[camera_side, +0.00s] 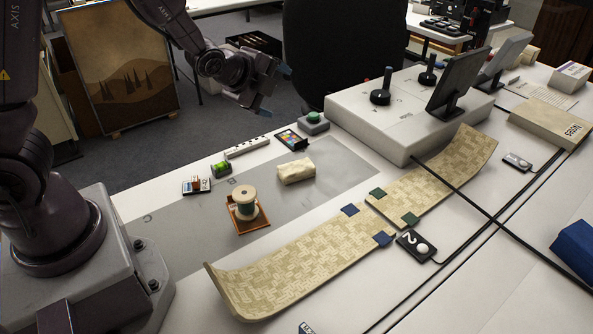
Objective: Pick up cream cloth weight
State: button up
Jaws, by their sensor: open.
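The cream cloth weight (296,172) is a small pale block lying on the grey mat (338,180), near the middle of the table. My gripper (272,92) is open and empty, up in the air beyond the table's far edge. It is above and to the left of the cloth weight in the picture, well apart from it. Nothing covers the weight.
A thread spool (244,199) stands on a small orange-brown tray (262,222) left of the weight. A colour card (291,139) and a green-buttoned box (313,123) lie behind it. A long patterned strip (300,266) curves across the front. A large control console (360,125) stands right.

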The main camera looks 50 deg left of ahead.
notch_tip(320, 180, down, 7)
jog(key=w+a+m+t, duration=0.2)
jog(key=w+m, duration=0.1)
jog(key=m, duration=0.7)
jog(key=m+t+h, duration=0.1)
jog(key=m+h, duration=0.3)
jog(key=m, duration=0.7)
send_over(296, 166)
jog(key=s+a, duration=0.1)
jog(key=s, duration=0.2)
notch_tip(296, 166, down, 6)
jog(key=shift+r, duration=0.15)
jog(key=shift+s+d+f+m+h, duration=0.2)
jog(key=shift+f+m+h, duration=0.25)
jog(key=shift+m, duration=0.35)
notch_tip(296, 166, down, 4)
jog(key=shift+r, duration=0.2)
notch_tip(296, 166, down, 4)
jog(key=shift+w+r, duration=0.15)
jog(key=shift+r, duration=0.05)
jog(key=shift+x, duration=1.3)
jog(key=shift+d+r, duration=0.1)
jog(key=shift+r, duration=0.1)
jog(key=c, duration=1.3)
